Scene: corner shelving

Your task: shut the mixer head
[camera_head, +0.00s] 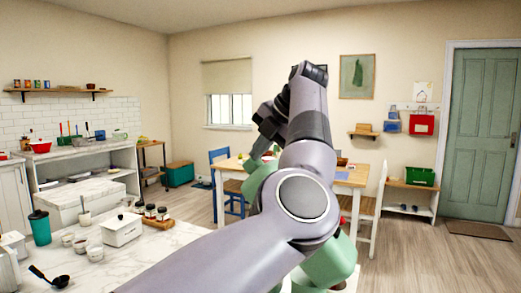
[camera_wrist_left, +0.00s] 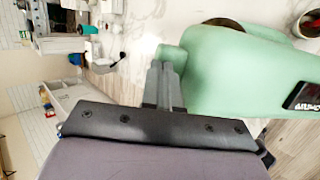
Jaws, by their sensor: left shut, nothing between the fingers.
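The mint-green mixer is mostly hidden behind my left arm in the head view. One green part (camera_head: 262,178) shows left of the arm and another shows below the elbow at the lower right. In the left wrist view the smooth green mixer head (camera_wrist_left: 240,75) fills the upper right, with a dark label at its right edge. My left gripper (camera_wrist_left: 160,68) is shut and empty, its fingers close beside the green body; I cannot tell if they touch. It also shows in the head view (camera_head: 254,158). How far the head is tilted is hidden. My right gripper is out of view.
A marble counter (camera_head: 165,250) holds a white canister (camera_head: 121,230), a dark green tumbler (camera_head: 40,228), small bowls, a black ladle (camera_head: 50,277) and a wooden rack of jars (camera_head: 157,217). A wooden table (camera_head: 350,176) with chairs stands behind the arm. Floor is open at the right.

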